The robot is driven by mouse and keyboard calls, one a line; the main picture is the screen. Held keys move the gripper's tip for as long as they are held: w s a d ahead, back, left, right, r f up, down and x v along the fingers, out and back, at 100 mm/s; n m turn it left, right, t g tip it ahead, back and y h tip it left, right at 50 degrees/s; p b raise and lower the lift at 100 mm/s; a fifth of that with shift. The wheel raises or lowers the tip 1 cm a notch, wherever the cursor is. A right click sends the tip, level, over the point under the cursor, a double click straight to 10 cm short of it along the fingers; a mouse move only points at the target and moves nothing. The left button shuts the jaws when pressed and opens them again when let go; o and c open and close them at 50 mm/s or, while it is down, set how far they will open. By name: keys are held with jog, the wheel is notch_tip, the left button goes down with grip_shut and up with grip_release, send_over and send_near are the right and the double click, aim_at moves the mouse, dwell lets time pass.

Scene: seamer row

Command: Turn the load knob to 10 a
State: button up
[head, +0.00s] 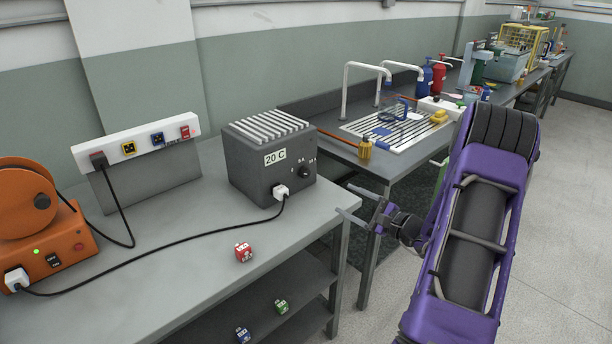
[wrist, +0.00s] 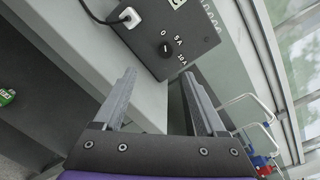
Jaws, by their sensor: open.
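A white plug (head: 280,192) with a black cable sits left of the knob. An orange reel unit (head: 40,225) and a socket strip (head: 135,145) stand on the bench (head: 150,280). A red cube (head: 243,252) lies near the front edge. A sink bench (head: 390,160) stands behind, right.

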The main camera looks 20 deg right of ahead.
aim_at(307, 174)
jog(key=shift+m+t+h, duration=0.3)
jog(key=shift+m+t, duration=0.1)
jog(key=shift+m, duration=0.1)
jog(key=x, duration=1.1)
jog(key=d+b+x, duration=0.1)
jog(key=x, duration=0.4)
jog(key=shift+w+a+f, duration=0.1)
jog(key=shift+w+f, duration=0.1)
jog(key=shift+w, duration=0.3)
grip_shut()
